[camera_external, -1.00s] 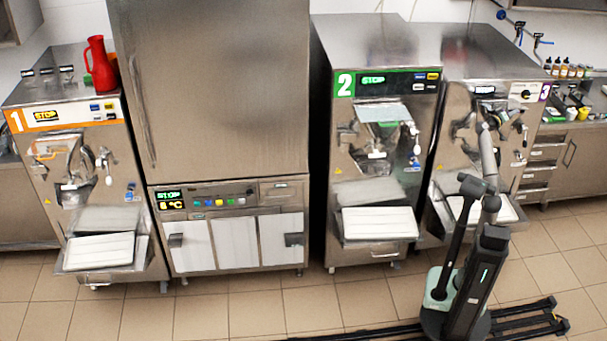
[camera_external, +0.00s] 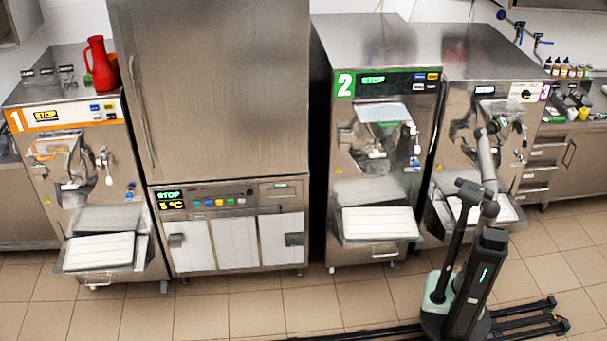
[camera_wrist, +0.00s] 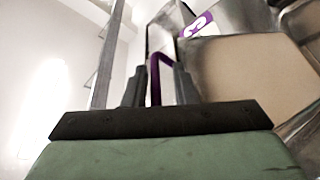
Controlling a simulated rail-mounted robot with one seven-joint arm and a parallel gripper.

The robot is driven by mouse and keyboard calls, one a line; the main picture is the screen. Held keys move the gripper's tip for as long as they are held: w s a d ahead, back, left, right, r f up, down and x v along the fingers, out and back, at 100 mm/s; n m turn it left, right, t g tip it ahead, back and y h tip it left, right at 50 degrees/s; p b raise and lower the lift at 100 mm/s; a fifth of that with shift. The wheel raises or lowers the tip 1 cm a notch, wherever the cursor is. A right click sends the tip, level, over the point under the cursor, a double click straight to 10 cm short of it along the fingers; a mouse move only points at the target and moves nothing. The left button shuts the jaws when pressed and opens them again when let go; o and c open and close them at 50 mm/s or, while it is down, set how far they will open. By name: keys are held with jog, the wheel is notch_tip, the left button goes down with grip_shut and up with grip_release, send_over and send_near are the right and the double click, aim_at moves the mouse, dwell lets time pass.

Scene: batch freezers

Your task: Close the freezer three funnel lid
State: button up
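Freezer three (camera_external: 458,110) is the right-hand machine, with a purple label marked 3 (camera_external: 544,92); the label also shows in the wrist view (camera_wrist: 197,25). My arm reaches up to its front, and my gripper (camera_external: 500,124) is at the upper front, close to the funnel area. In the wrist view my gripper (camera_wrist: 159,88) has its two dark fingers apart, with a bent purple bar (camera_wrist: 155,75) showing between them. I cannot tell whether the fingers touch the bar. The funnel lid is not clearly distinguishable behind my arm.
Freezer two (camera_external: 388,130) stands left of freezer three, with a tall steel cabinet (camera_external: 215,90) and freezer one (camera_external: 70,150) further left. A counter with bottles (camera_external: 565,70) is at the right. The tiled floor in front is mostly clear.

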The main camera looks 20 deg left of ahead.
jog(key=shift+s, duration=0.1)
jog(key=p+v, duration=0.1)
jog(key=v, duration=1.6)
jog(key=shift+a, duration=0.15)
